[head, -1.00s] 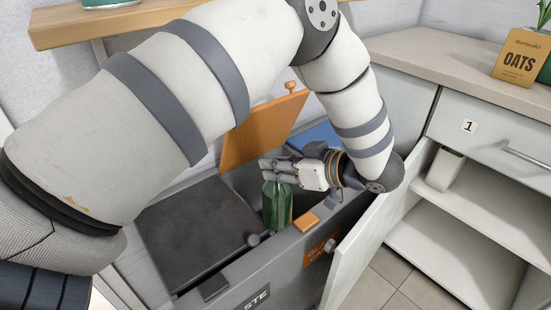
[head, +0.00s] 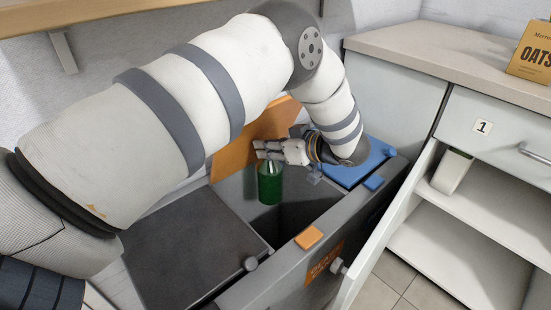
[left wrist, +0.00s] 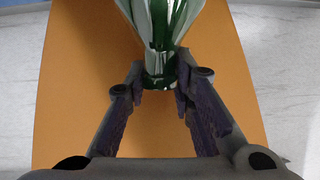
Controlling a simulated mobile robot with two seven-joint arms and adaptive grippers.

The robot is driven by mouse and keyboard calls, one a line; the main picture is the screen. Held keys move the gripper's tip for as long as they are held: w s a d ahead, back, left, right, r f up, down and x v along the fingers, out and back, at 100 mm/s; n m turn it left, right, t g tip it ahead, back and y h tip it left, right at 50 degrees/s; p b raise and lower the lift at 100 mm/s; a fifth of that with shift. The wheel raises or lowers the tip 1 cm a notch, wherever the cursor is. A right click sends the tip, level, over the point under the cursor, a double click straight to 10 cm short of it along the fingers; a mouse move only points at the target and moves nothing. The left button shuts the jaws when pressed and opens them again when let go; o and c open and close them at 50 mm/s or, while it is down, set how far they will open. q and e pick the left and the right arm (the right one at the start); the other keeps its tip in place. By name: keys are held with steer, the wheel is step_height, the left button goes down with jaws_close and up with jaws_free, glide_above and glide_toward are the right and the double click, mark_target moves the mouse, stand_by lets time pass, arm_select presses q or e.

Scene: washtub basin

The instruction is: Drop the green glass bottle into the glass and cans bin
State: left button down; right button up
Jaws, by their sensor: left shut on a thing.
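The green glass bottle (head: 270,186) hangs below my left gripper (head: 268,150), which is shut on its neck. In the left wrist view the bottle (left wrist: 160,22) shows between the fingers (left wrist: 160,88), with the orange lid (left wrist: 75,90) behind. In the head view the bottle is over the open middle compartment of the grey bin (head: 292,263), near the raised orange lid (head: 227,160). How deep its base is cannot be told. An orange label (head: 325,262) on the front marks this compartment. My right gripper is not in view.
A closed dark lid (head: 185,245) covers the left compartment and a blue lid (head: 357,168) the right one. An open cabinet door (head: 385,235) stands close to the bin's front. A counter (head: 440,55) with an oats box (head: 533,52) is at the right. A wooden shelf (head: 130,12) is above.

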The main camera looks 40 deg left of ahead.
arm_select(q)
steer(key=shift+d+f, duration=0.1)
steer(key=shift+f, duration=0.6)
steer(key=c, duration=1.3)
jaws_free()
steer(key=shift+d, duration=0.1)
steer(key=v, duration=1.2)
